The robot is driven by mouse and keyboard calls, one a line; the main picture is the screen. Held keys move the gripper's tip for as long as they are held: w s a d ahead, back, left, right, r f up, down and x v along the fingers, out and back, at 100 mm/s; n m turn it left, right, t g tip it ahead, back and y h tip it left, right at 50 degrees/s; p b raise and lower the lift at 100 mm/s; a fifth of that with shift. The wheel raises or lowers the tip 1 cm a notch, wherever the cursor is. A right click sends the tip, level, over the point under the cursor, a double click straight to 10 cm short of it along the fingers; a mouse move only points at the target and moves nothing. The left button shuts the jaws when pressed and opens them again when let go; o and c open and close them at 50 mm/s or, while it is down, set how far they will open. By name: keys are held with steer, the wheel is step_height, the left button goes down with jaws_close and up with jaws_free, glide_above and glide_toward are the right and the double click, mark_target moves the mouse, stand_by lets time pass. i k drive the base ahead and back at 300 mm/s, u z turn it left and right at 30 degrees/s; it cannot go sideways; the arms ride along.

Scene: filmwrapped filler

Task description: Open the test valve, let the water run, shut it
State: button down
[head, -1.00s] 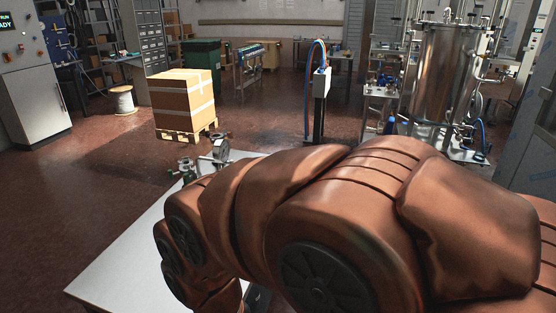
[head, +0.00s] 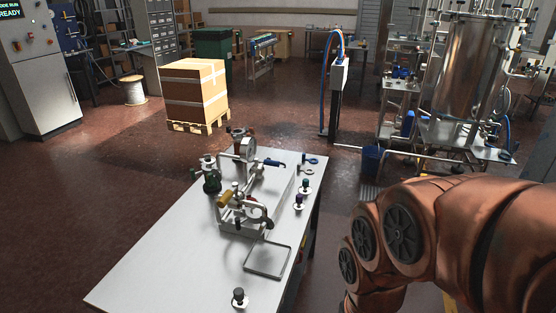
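A pipe rig with several valves stands on a pale table (head: 150,262). It has a round gauge (head: 246,149) at the back, a green valve body (head: 211,182) on the left, a yellow-brown handle (head: 224,199) in front of that, and a blue lever (head: 274,163) at the back right. I cannot tell which of these is the test valve, and no running water is visible. My copper-coloured arm comes in at the lower right, beside the table and apart from the rig. My gripper is out of the picture.
Small dark-knobbed pieces stand at the front (head: 239,298) and right (head: 299,202). A dark blue bin (head: 371,160) and a steel tank (head: 468,75) are beyond. The table's left front is clear.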

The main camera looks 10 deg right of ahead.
mark_target(276, 163)
steer(key=u, duration=2.1)
steer(key=k, duration=0.95)
steer(key=z, duration=1.1)
steer(key=i, duration=1)
steer(key=z, duration=0.05)
